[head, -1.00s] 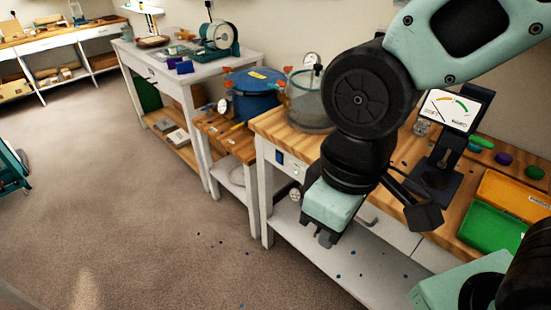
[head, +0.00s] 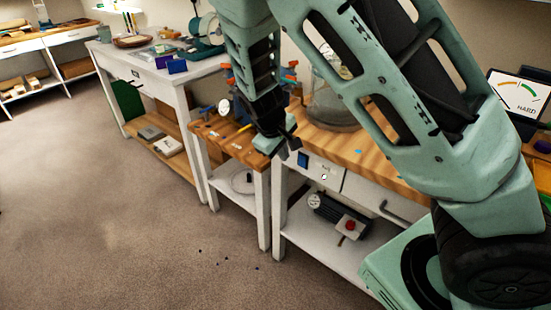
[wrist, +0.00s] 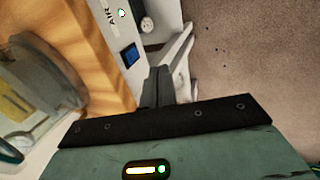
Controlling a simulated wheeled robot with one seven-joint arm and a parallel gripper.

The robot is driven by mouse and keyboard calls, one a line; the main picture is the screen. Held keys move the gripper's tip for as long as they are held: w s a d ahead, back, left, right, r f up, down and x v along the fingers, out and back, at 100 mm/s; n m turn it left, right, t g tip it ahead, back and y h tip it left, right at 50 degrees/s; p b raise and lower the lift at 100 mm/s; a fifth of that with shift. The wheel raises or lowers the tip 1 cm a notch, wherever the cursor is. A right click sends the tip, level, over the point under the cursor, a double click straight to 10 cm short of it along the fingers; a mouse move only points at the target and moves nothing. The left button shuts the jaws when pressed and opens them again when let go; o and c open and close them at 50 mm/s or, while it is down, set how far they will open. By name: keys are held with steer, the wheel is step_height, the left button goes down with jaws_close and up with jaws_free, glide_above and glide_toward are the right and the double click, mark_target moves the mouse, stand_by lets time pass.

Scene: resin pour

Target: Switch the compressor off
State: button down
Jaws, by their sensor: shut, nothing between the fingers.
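The compressor (head: 340,215), a dark body with a red knob and a round gauge, sits on the lower shelf of the near bench. A blue rocker switch (head: 303,159) is on that bench's white front panel. In the wrist view the blue switch (wrist: 130,54) lies beside printed lettering "AIR" and a small greenish-white round lamp (wrist: 121,12). My gripper (head: 286,149) is shut and empty, just left of the switch in the head view. In the wrist view its fingertips (wrist: 158,72) are a little below and right of the switch; contact is not visible.
The near bench's wooden top (head: 350,148) carries a glass vessel (head: 335,105). A lower wooden stand (head: 228,138) is to the left, with a white-legged table beyond. My arm covers much of the right side. The floor (head: 120,220) on the left is clear.

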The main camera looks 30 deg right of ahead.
mark_target(298, 158)
steer(key=shift+w+d, duration=0.3)
steer(key=shift+w, duration=0.6)
steer(key=shift+w+d+f+p, duration=0.1)
steer(key=shift+w+d+f, duration=0.35)
steer(key=shift+d+f, duration=0.9)
steer(key=shift+w+d+f+p, duration=0.15)
steer(key=shift+w+d+f, duration=0.3)
steer(key=shift+d+f, duration=0.95)
steer(key=shift+w+d+f+p, duration=0.1)
steer(key=shift+w+d+f, duration=0.35)
steer(key=shift+d+f, duration=0.9)
steer(key=shift+a+f, duration=0.2)
steer(key=shift+a, duration=0.05)
